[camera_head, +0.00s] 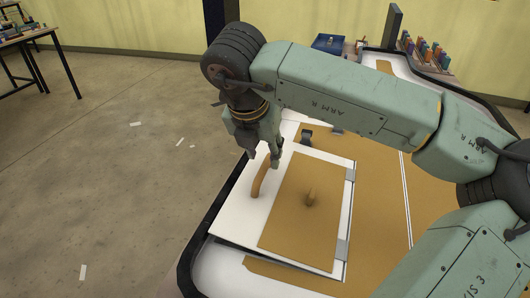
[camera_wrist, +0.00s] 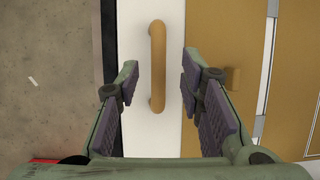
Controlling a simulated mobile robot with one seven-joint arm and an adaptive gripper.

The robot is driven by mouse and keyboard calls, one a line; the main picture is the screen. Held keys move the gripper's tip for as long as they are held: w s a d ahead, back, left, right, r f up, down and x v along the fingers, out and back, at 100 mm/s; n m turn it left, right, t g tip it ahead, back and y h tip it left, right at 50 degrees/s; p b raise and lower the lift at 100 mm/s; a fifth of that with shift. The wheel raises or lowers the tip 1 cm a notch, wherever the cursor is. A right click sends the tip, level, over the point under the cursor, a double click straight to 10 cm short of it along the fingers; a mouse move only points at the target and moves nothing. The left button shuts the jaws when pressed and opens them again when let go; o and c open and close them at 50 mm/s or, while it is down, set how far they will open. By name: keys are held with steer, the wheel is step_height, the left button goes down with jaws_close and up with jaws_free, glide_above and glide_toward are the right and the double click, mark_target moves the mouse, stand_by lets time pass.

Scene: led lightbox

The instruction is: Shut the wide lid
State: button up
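The wide lid (camera_head: 310,200) is a white-edged panel with a brown middle, lying almost flat on the workbench in the head view. A thin dark gap shows along its near edge. Grey hinges (camera_head: 350,175) sit on its right side. An orange-brown bar handle (camera_head: 259,181) stands on its left white strip, and it also shows in the wrist view (camera_wrist: 158,65). My gripper (camera_head: 262,155) is above the far end of the handle. In the wrist view my gripper (camera_wrist: 160,75) is open, with the handle between its fingers and clear space on both sides.
A small brown knob (camera_head: 311,196) sticks up from the lid's middle. A dark clip-like piece (camera_head: 306,136) is beyond the far edge. A blue box (camera_head: 328,42) and a rack of coloured items (camera_head: 428,52) stand at the bench's far end. Open floor lies left.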

steer(key=shift+x, duration=1.35)
steer(key=shift+c, duration=0.4)
jaws_close()
